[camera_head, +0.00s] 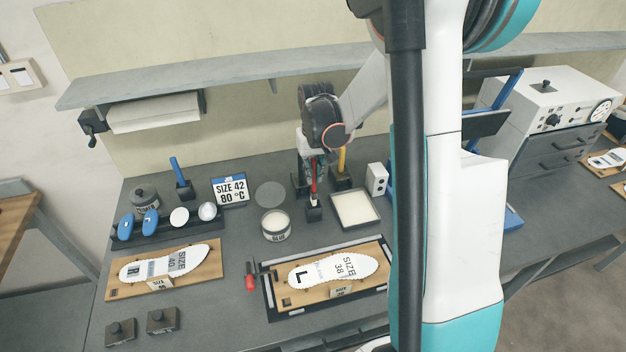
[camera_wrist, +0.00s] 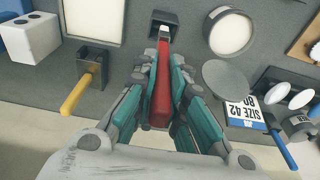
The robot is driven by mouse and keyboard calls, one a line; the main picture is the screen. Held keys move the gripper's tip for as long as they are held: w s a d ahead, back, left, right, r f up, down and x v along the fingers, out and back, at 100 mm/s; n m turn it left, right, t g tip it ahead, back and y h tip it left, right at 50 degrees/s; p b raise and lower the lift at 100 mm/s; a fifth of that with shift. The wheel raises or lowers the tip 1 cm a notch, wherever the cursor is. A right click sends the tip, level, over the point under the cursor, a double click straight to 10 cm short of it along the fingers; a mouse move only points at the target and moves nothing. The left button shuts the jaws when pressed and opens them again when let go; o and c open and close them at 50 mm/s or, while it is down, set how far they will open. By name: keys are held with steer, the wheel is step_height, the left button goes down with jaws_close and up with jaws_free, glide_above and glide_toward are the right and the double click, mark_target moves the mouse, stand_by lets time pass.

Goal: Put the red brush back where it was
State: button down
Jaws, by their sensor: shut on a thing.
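The red brush (camera_head: 314,184) is between the fingers of my gripper (camera_head: 313,160), handle up. The wrist view shows my gripper (camera_wrist: 162,62) shut around the red handle (camera_wrist: 162,95). The brush's lower end is at a small black holder (camera_head: 314,213), which also shows in the wrist view (camera_wrist: 157,20). The brush looks roughly upright over or in this holder; I cannot tell how deep it sits. The bristles are hidden.
A yellow brush (camera_head: 342,158) and a blue brush (camera_head: 177,171) stand in similar holders. A glue jar (camera_head: 276,226), a round lid (camera_head: 270,194), a white tray (camera_head: 378,222) and a white block (camera_head: 376,179) are close by. A shelf (camera_head: 230,78) runs above.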

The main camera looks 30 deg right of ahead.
step_height(320, 180, down, 3)
steer(key=shift+b, duration=0.3)
steer(key=shift+f+b, duration=0.35)
steer(key=shift+f, duration=0.25)
steer(key=c, duration=1.6)
jaws_free()
steer(key=shift+c, duration=0.2)
steer(key=shift+r, duration=0.2)
